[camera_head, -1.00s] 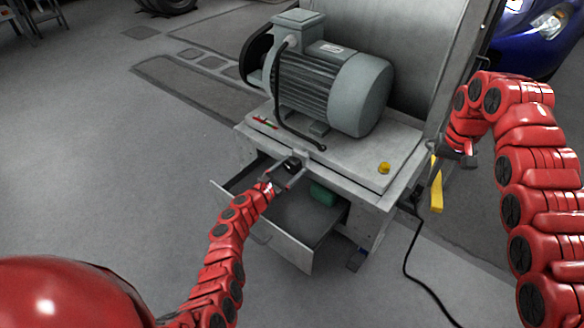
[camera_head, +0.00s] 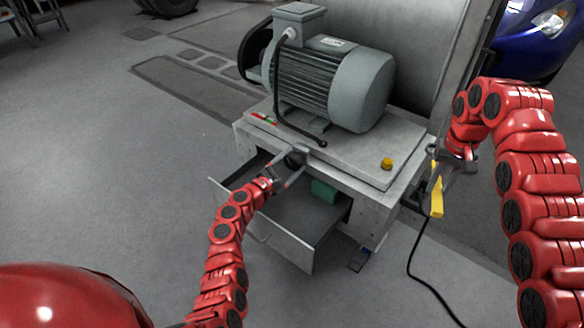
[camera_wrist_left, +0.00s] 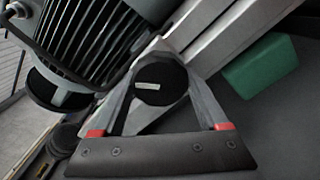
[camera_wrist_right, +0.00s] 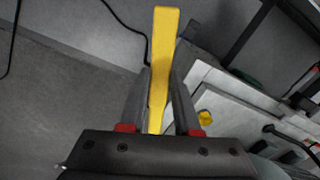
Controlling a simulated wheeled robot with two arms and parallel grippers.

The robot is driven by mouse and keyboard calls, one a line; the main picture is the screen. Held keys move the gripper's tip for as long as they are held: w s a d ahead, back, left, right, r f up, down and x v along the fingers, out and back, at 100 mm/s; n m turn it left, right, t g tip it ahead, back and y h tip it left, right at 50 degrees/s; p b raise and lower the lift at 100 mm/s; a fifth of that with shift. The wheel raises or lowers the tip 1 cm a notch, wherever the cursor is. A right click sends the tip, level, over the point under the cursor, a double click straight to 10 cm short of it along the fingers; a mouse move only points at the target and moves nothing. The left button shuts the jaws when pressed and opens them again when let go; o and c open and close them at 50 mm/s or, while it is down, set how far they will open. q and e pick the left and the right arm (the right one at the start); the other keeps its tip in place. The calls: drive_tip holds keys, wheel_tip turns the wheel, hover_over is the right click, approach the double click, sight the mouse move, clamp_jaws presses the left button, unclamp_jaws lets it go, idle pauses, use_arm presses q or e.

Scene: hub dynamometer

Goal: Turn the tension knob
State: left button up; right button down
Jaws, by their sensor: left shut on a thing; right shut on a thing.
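The tension knob (camera_wrist_left: 160,80) is a round black knob with a pale mark, at the front edge of the grey dynamometer cabinet. In the head view, the knob (camera_head: 294,160) is small and partly hidden by my left gripper (camera_head: 290,168). In the left wrist view, the fingers of my left gripper (camera_wrist_left: 158,98) lie on both sides of the knob and are shut on it. My right gripper (camera_head: 440,160) is at the cabinet's right side. In the right wrist view, my right gripper (camera_wrist_right: 156,88) is shut on a yellow lever (camera_wrist_right: 163,45).
A grey motor (camera_head: 325,80) stands on the cabinet top (camera_head: 350,160). An open drawer (camera_head: 285,240) lies under my left gripper, with a green box (camera_head: 324,191) at its right. A yellow button (camera_head: 387,163) sits on the top's right corner. A black cable (camera_head: 412,260) runs over the floor.

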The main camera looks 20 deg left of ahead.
use_arm(q)
drive_tip(key=m+b, duration=0.3)
drive_tip(key=m, duration=0.1)
drive_tip(key=shift+f, duration=0.15)
use_arm(e)
wheel_tip(320, 180, down, 4)
drive_tip(key=shift+r, duration=0.2)
use_arm(q)
drive_tip(key=shift+m+b, duration=0.85)
drive_tip(key=shift+m, duration=0.55)
use_arm(e)
drive_tip(key=shift+f, duration=0.8)
use_arm(q)
drive_tip(key=shift+r, duration=0.2)
use_arm(e)
drive_tip(key=shift+f, duration=0.1)
use_arm(q)
drive_tip(key=o, duration=1.3)
